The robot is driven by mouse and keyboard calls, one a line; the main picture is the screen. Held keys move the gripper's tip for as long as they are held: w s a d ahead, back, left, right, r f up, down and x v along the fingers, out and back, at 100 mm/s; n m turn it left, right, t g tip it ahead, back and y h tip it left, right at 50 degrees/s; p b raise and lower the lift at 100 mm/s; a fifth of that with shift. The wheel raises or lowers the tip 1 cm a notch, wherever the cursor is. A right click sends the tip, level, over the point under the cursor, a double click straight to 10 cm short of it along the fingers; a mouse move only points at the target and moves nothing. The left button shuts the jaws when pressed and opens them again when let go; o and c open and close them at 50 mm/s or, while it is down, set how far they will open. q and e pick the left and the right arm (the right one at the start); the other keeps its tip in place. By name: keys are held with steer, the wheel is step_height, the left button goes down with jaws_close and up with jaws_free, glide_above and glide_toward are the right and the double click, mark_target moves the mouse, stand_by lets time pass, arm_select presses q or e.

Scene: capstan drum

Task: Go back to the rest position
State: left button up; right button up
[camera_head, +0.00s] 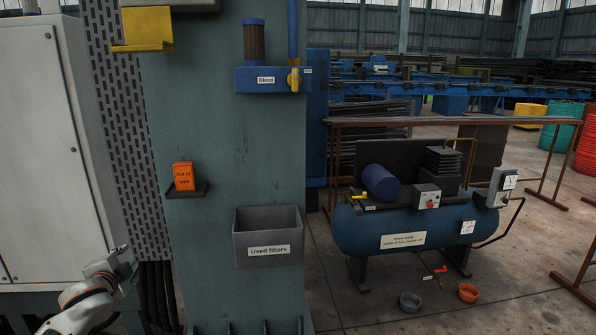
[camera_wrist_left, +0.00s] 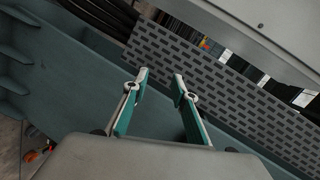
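My left arm comes in at the lower left of the head view. Its gripper (camera_head: 120,264) is in front of the lower part of the grey cabinet and left of the teal column. In the left wrist view the two fingers of this gripper (camera_wrist_left: 161,84) stand apart with nothing between them. Beyond them are the teal column (camera_wrist_left: 70,60) and a perforated grey panel (camera_wrist_left: 220,85), both tilted in that view. My right gripper is in neither view.
The teal column (camera_head: 220,150) carries a grey "Used filters" bin (camera_head: 268,238), an orange "Out of use" block (camera_head: 183,176) on a small shelf, and a blue "Bleed" filter unit (camera_head: 262,80). A blue compressor tank (camera_head: 410,228) stands right.

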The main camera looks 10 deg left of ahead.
arm_select(q)
steer(key=s+d+f+h, duration=0.1)
steer(key=s+d+f, duration=0.2)
steer(key=f, duration=0.2)
steer(key=s+d+f+h, duration=0.1)
steer(key=s+d+f, duration=0.15)
steer(key=f, duration=0.35)
steer(key=s+d+f+g+h, duration=0.1)
steer(key=s+d+f+h, duration=0.1)
steer(key=s+d+f, duration=0.6)
steer(key=s+d+f+g+h, duration=0.25)
steer(key=s+f, duration=0.25)
steer(key=s, duration=0.6)
steer(key=s+d+f+h, duration=0.2)
steer(key=s+d+f, duration=0.35)
steer(key=s, duration=0.45)
steer(key=d+n, duration=0.6)
steer(key=d, duration=0.6)
steer(key=shift+w+d+t, duration=0.15)
steer(key=shift+d+t, duration=0.15)
steer(key=shift+t, duration=0.05)
